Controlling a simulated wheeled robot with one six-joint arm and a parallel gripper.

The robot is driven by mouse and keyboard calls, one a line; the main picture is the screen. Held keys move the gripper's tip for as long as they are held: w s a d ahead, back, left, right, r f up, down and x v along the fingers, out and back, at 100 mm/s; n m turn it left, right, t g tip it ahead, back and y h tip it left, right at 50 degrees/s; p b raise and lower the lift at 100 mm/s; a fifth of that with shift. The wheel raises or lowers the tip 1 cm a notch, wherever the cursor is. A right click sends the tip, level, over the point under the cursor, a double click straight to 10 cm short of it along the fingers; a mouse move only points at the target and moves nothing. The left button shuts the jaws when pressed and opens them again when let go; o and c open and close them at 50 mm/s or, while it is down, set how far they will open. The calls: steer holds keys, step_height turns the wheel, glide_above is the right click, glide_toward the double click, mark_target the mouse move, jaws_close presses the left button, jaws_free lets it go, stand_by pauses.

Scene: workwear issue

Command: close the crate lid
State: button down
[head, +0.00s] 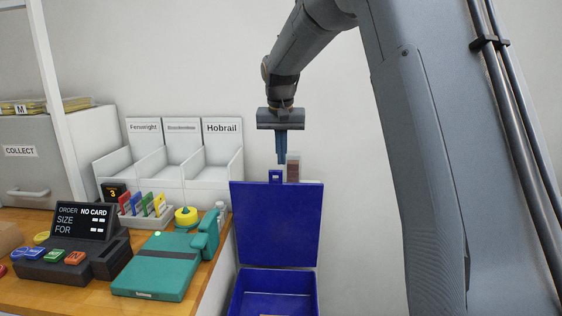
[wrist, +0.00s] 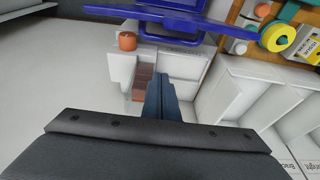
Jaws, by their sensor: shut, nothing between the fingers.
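My gripper (head: 282,162) is shut and empty, pointing down just above the lid's top edge near the tab. In the wrist view, the lid shows edge-on as a blue strip (wrist: 185,17) beyond my shut fingertips (wrist: 158,78). I see no clear contact between fingers and lid.
A clear container with reddish-brown contents (head: 293,168) is close beside my fingers. At the left are a teal device (head: 155,272), a white sorter (head: 170,165) and an order terminal (head: 82,222). Bare wall lies right of the lid.

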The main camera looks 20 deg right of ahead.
step_height(320, 180, down, 8)
steer(key=s+p, duration=0.1)
steer(key=p, duration=0.2)
steer(key=shift+s, duration=0.35)
steer(key=shift+r, duration=0.1)
